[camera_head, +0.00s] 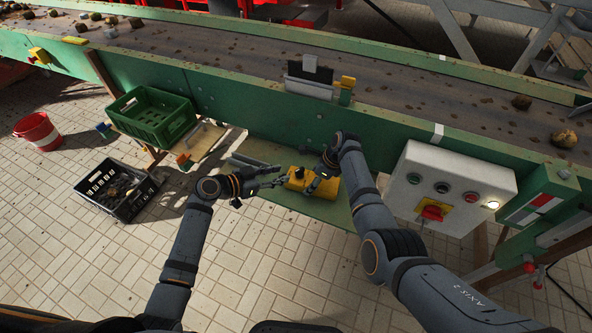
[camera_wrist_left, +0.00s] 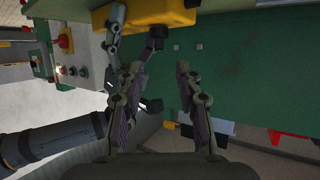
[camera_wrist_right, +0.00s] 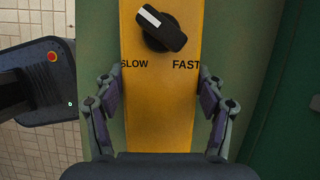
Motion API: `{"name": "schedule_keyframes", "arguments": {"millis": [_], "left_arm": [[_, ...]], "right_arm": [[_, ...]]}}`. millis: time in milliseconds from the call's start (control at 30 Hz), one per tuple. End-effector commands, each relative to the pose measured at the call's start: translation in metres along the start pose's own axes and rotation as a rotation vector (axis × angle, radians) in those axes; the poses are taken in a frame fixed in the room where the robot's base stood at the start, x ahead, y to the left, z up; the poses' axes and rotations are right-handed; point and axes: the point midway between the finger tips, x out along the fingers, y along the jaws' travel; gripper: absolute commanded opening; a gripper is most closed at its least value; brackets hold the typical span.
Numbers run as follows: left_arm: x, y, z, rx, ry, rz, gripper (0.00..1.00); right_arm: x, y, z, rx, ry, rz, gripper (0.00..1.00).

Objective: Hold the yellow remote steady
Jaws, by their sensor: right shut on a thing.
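The yellow remote (camera_head: 297,181) is a box with a black knob, above or on the green shelf below the conveyor; I cannot tell if it touches. In the right wrist view the remote (camera_wrist_right: 160,110) has SLOW and FAST printed below the knob (camera_wrist_right: 161,29), whose white mark points to the upper left. My right gripper (camera_wrist_right: 158,86) is shut on the remote, one finger along each long side. My left gripper (camera_head: 272,177) is open and empty, just left of the remote. In the left wrist view its fingers (camera_wrist_left: 157,72) are apart, with the remote (camera_wrist_left: 150,14) beyond them.
The green conveyor (camera_head: 240,92) runs across the back with potatoes on its belt. A white control box (camera_head: 452,188) hangs at the right. A green crate (camera_head: 152,116), a black crate (camera_head: 117,190) and a red-white bucket (camera_head: 38,132) stand left. The tiled floor in front is clear.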

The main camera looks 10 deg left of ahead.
Motion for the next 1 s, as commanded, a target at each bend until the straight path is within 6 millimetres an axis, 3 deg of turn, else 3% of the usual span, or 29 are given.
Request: {"name": "schedule_keyframes", "arguments": {"millis": [100,300,433,700,1000], "left_arm": [[0.03,0.001,-0.002,-0.003,0.003,0.003,0.35],[0.064,0.001,-0.001,0.0,0.0,0.002,0.35],[0.075,0.001,0.0,0.0,-0.001,0.003,0.35],[0.078,0.001,0.0,0.002,-0.001,0.002,0.35],[0.077,0.001,0.0,0.001,-0.002,0.002,0.0]], "right_arm": [[0.0,0.0,0.0,0.0,0.0,0.0,0.23],[0.0,0.0,0.0,0.0,0.0,0.0,0.23],[0.0,0.0,0.0,0.0,0.0,0.0,0.23],[0.0,0.0,0.0,0.0,0.0,-0.001,0.23],[0.0,0.0,0.0,0.0,0.0,-0.001,0.23]]}}
